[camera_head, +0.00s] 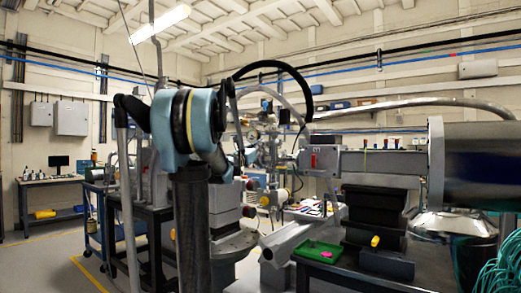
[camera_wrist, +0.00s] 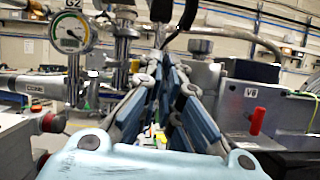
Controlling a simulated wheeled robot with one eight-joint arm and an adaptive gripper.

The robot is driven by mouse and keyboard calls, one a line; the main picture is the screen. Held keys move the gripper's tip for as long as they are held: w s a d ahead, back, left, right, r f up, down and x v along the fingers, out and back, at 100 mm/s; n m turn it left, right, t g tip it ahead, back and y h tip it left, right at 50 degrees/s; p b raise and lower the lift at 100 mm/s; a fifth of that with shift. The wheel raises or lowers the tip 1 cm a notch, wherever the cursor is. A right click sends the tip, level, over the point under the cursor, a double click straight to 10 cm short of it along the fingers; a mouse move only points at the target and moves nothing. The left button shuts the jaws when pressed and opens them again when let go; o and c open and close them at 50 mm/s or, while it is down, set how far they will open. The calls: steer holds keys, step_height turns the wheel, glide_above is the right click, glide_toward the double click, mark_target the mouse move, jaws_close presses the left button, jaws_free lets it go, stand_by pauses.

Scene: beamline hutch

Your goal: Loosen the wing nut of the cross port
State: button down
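My gripper (camera_wrist: 163,66) points forward in the wrist view, its two blue-padded fingers running close together toward their tips. I cannot tell whether they are apart or touching, and I see nothing clearly held. In the head view my arm hides it. Steel vacuum pipework with flanges (camera_wrist: 122,45) stands left of and beyond the fingers, beside a round dial gauge (camera_wrist: 69,33) tagged G2. The gauge also shows small in the head view (camera_head: 253,135). I cannot make out the cross port or its wing nut for certain; the fingers cover the middle of the wrist view.
A metal block marked V6 (camera_wrist: 225,98) with a red handle (camera_wrist: 257,121) stands close right of the fingers. A red knob (camera_wrist: 53,122) is at left. In the head view, a green tray (camera_head: 318,252) lies on the bench, and a large steel cylinder (camera_head: 480,165) stands right.

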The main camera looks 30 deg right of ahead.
steer(key=shift+w+a+r, duration=0.15)
steer(key=shift+w, duration=0.15)
steer(key=c, duration=1.8)
jaws_free()
steer(key=shift+w, duration=0.1)
steer(key=shift+c, duration=0.2)
steer(key=shift+s, duration=0.2)
steer(key=v, duration=0.8)
steer(key=shift+a, duration=0.1)
